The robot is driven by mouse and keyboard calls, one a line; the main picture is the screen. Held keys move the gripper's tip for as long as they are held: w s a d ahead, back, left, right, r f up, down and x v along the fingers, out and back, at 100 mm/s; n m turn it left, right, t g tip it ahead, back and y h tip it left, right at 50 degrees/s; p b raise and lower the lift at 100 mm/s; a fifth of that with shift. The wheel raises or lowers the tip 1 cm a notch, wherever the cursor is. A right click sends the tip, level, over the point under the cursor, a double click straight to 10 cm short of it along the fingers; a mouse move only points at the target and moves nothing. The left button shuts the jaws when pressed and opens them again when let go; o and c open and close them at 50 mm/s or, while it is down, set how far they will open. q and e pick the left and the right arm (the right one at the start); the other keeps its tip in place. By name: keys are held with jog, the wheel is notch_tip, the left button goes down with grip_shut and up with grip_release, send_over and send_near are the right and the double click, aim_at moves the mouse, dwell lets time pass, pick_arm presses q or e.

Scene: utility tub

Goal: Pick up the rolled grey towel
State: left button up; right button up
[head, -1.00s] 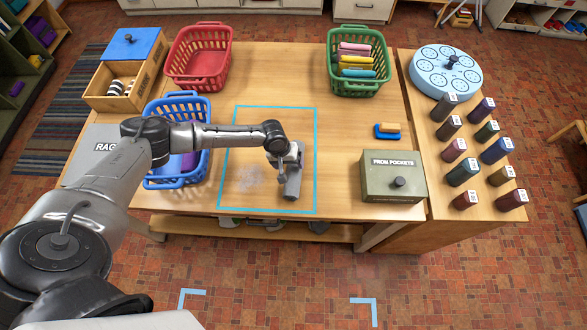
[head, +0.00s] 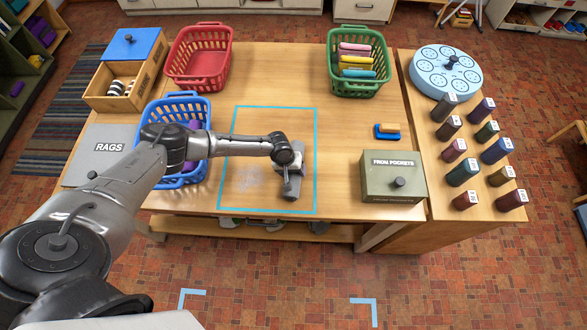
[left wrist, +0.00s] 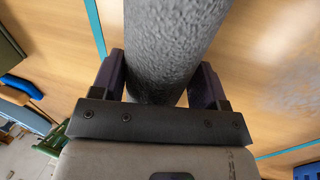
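The rolled grey towel (head: 292,186) lies on the wooden table, inside the right part of the blue taped rectangle. My left gripper (head: 288,170) is down at the towel, and my wrist partly hides its far end. In the left wrist view the towel (left wrist: 170,45) runs between the two dark fingers of my left gripper (left wrist: 157,82). One finger is on each side, with almost no gap. I cannot tell whether they press on it. The towel appears to rest on the table. My right gripper is not in view.
A blue basket (head: 183,181) stands left of the rectangle (head: 315,140), under my left arm. A red basket (head: 198,82) is at the back left.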

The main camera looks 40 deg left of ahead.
pick_arm(q)
jog(key=c, duration=0.4)
jog(key=shift+c, duration=0.4)
jog(key=shift+r, duration=0.15)
